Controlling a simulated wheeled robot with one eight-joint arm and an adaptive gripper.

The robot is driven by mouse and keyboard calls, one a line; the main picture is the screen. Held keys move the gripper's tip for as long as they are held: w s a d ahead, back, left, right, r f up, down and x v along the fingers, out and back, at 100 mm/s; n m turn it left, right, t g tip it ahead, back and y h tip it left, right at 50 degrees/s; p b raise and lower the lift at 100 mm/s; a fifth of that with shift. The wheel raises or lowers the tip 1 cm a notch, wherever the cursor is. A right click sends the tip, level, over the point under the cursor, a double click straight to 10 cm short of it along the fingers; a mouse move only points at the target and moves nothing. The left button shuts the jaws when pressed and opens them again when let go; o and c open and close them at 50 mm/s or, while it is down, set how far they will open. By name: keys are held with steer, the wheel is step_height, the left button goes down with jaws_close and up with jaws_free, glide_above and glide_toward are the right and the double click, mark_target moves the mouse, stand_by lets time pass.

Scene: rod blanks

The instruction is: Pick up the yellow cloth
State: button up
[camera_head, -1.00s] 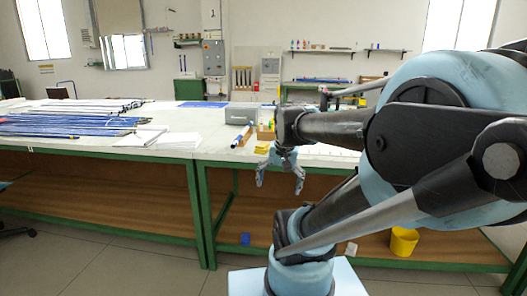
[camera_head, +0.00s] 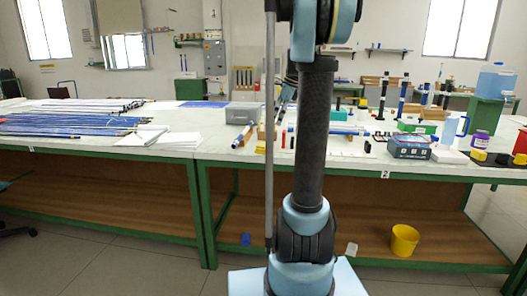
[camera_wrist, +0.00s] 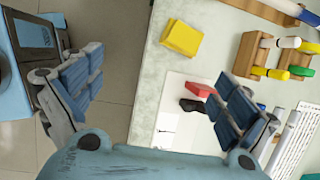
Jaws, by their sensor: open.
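The yellow cloth (camera_wrist: 182,38) is a small folded square lying on the pale tabletop near its edge, at the top middle of the wrist view. A bit of it shows in the head view (camera_head: 260,149), left of my arm. My gripper (camera_wrist: 160,68) is open and empty, its two blue padded fingers spread wide. The cloth appears between and beyond the fingertips, touching neither. In the head view my arm link hides most of my gripper.
A white sheet (camera_wrist: 178,110) with a red block (camera_wrist: 202,90) and a black item lies near the cloth. A wooden rack (camera_wrist: 250,55) with coloured pegs stands to the right. The table edge and open floor (camera_wrist: 110,50) are on the left.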

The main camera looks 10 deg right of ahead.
steer(key=w+d+m, duration=0.2)
steer(key=w, duration=0.2)
glide_above(264, 145)
steer(key=d, duration=0.3)
steer(key=shift+m, duration=0.3)
steer(key=f, duration=0.9)
steer(key=shift+s+a+f, duration=0.15)
steer(key=shift+s+f, duration=0.1)
steer(key=shift+y, duration=0.3)
steer(key=shift+x, duration=3.2)
steer(key=shift+a, duration=0.15)
steer(key=c, duration=1.1)
